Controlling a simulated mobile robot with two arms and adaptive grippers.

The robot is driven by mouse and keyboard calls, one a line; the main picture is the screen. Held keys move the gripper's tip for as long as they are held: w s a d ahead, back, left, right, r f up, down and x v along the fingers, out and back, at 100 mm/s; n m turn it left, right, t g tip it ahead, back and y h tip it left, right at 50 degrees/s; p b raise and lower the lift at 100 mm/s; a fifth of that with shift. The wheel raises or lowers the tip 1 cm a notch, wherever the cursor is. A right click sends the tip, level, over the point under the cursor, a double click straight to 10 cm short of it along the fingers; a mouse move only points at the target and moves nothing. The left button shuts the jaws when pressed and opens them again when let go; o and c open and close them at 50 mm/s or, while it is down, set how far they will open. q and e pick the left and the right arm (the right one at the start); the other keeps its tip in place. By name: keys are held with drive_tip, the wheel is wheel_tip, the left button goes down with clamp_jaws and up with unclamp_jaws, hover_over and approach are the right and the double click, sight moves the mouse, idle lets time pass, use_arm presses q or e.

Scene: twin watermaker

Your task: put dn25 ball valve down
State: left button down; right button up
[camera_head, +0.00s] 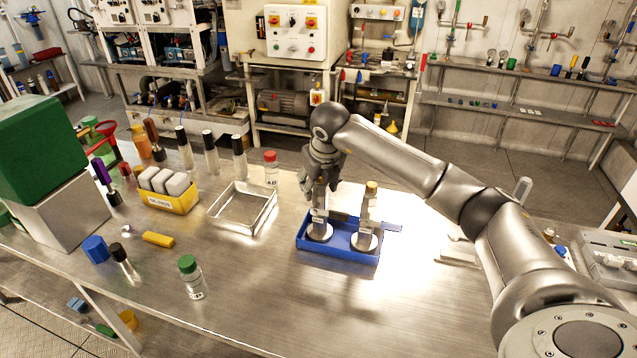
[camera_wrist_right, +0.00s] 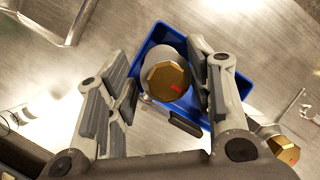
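One valve (camera_head: 319,214) with a round pale base stands upright in the left part of the blue tray (camera_head: 345,254). My right gripper (camera_head: 318,183) is over it from above and hides its top. In the right wrist view, its brass hex end (camera_wrist_right: 166,82) lies between the two fingers of my right gripper (camera_wrist_right: 162,90). The pads are close to it on both sides; whether they press on it I cannot tell. A second similar valve (camera_head: 367,218) stands in the right part of the tray; its brass end also shows in the wrist view (camera_wrist_right: 284,150). My left gripper is out of view.
Left of the blue tray is a clear empty bin (camera_head: 243,208), with a red-capped bottle (camera_head: 271,167) behind it. A yellow box (camera_head: 178,201), a green-capped jar (camera_head: 192,279) and several bottles stand farther left. The steel bench in front of the tray is clear.

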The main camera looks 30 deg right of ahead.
idle(0.3)
drive_tip(key=b+v, duration=0.2)
drive_tip(key=v, duration=1)
drive_tip(key=shift+a, duration=0.1)
